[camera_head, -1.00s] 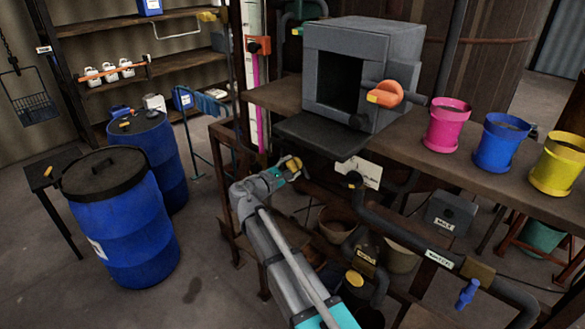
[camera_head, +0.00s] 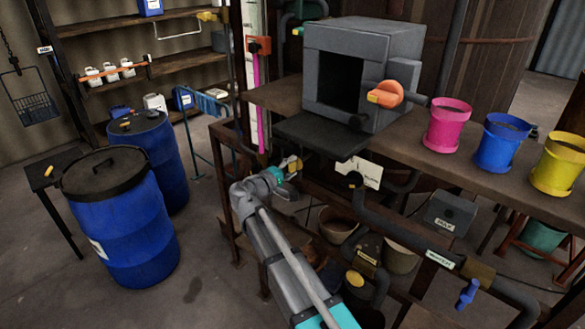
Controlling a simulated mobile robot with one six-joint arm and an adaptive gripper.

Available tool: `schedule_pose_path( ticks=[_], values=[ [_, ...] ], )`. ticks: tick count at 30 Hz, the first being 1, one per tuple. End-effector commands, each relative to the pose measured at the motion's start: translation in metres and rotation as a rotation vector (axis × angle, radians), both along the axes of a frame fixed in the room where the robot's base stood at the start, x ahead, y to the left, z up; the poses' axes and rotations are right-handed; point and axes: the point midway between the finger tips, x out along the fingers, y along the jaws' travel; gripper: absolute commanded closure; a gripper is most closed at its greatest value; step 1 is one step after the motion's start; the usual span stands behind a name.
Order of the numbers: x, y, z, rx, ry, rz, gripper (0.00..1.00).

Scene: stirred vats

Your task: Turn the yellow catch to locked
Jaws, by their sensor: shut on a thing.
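A grey box furnace (camera_head: 365,70) with an orange handle (camera_head: 385,94) stands on the bench. Pink (camera_head: 447,126), blue (camera_head: 498,146) and yellow (camera_head: 556,168) pots stand to its right. Dark pipes run below. Blue drums (camera_head: 122,225) stand at left, with bare floor between them and my arm.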

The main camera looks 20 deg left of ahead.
Motion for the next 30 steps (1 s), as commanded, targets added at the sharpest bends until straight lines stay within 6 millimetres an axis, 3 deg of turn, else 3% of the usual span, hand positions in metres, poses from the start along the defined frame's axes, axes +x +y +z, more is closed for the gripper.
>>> schedule_pose_path(
  ticks=[13, 14, 18, 30],
  values=[
    [-0.0017, -0.0028, -0.0020, 0.017, 0.000, -0.006, 0.88],
    [-0.0017, -0.0028, -0.0019, 0.017, 0.000, -0.005, 0.35],
    [-0.0011, -0.0022, -0.0015, 0.016, -0.001, -0.004, 0.09],
    [-0.0001, -0.0015, -0.0006, 0.012, -0.003, -0.003, 0.06]
  ],
)
